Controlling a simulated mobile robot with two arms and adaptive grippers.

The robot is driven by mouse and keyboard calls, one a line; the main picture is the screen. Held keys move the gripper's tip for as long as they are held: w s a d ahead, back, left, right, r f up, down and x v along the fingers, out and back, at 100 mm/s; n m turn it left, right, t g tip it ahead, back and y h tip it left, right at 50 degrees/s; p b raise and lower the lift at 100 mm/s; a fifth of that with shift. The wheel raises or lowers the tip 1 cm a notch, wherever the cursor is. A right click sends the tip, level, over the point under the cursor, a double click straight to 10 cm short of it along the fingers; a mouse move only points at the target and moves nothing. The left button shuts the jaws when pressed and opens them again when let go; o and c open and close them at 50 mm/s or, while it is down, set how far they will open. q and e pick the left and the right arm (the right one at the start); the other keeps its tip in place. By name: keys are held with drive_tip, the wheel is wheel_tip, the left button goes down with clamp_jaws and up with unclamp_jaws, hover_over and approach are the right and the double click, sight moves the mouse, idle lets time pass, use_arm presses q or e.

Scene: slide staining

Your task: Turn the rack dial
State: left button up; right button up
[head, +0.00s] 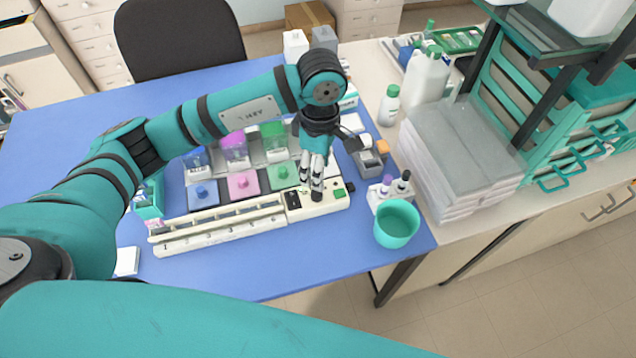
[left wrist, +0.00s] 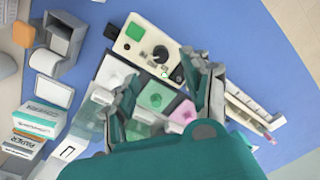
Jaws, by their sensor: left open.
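The rack (head: 218,226) is a long cream unit on the blue table, with a control box (head: 333,203) at its right end. The box carries a green button (head: 339,192), a dark display (head: 293,200) and a black round dial (head: 317,197). In the left wrist view the dial (left wrist: 160,53) shows near the top middle, beside the green button (left wrist: 135,31). My left gripper (head: 311,187) points down over the control box, its fingertips close to the dial. In the left wrist view its fingers (left wrist: 163,85) are spread apart and empty. Contact with the dial cannot be told. My right gripper is not in view.
Staining jars with blue, pink and green lids (head: 243,184) stand behind the rack. A teal cup (head: 396,224) and a small bottle holder (head: 388,193) stand to its right. A grey dispenser (head: 367,160) is behind them. The table's front is mostly clear.

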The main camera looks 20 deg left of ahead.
sight(318, 193)
use_arm(q)
drive_tip(key=f, duration=0.2)
drive_tip(key=f+p, duration=0.1)
drive_tip(key=f, duration=0.3)
drive_tip(key=shift+s, duration=0.25)
drive_tip(key=shift+f+p, duration=0.35)
drive_tip(key=shift+f, duration=0.5)
clamp_jaws()
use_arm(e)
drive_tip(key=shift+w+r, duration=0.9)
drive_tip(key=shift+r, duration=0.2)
